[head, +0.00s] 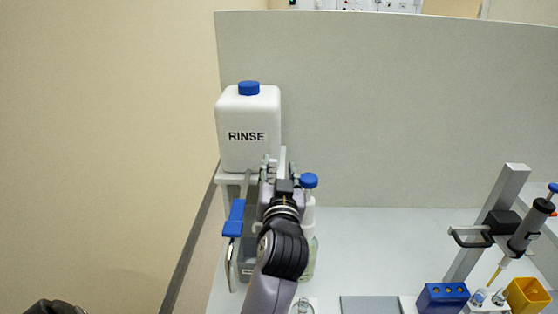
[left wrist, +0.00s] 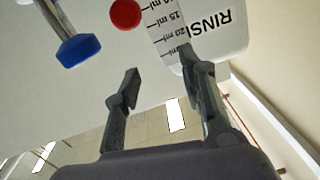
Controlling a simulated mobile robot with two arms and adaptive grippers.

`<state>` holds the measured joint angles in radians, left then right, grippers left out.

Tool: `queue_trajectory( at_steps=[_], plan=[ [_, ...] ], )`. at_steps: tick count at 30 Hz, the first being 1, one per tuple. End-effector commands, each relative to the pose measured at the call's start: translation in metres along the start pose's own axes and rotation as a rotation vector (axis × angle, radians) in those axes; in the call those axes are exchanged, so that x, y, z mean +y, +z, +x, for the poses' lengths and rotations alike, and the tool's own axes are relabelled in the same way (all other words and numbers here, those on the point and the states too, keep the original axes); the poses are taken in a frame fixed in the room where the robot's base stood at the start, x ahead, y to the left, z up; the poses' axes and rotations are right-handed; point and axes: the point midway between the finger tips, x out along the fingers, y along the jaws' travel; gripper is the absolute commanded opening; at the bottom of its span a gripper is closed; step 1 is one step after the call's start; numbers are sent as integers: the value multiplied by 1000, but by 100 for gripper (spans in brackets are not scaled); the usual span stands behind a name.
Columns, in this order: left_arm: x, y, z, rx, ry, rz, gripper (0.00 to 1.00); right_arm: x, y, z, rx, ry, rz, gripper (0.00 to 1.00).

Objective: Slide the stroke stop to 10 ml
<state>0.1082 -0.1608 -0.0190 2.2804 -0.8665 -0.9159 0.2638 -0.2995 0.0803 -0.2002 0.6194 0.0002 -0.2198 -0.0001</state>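In the left wrist view a white scale strip (left wrist: 166,22) carries ml marks; 15 and 20 are readable, and the mark above is cut by the frame edge. A round red knob (left wrist: 125,14), which looks like the stroke stop, sits beside the strip, close to its upper visible marks; its exact setting cannot be told. My left gripper (left wrist: 160,60) is open and empty, its fingers apart. The right fingertip overlaps the strip's lower end; the knob is beyond the left fingertip. In the head view my left gripper (head: 267,168) is before the RINSE bottle and hides the scale and knob. My right gripper is out of view.
The white RINSE bottle (head: 248,130) stands on a raised shelf. A blue rack (head: 442,298), yellow container (head: 528,295) and clamp stand (head: 500,205) are right. The middle back bench is clear.

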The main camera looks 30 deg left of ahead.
Motion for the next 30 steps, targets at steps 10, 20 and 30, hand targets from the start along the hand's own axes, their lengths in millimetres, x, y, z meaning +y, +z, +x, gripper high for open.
queue_trajectory(
  at_steps=[10,20,30],
  plan=[
    [-6,-36,0,-1,0,-1,38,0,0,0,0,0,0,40],
    [-6,-36,0,-1,1,0,38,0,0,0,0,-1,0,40],
    [-6,-36,0,-1,1,0,38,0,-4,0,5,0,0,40]
  ],
)
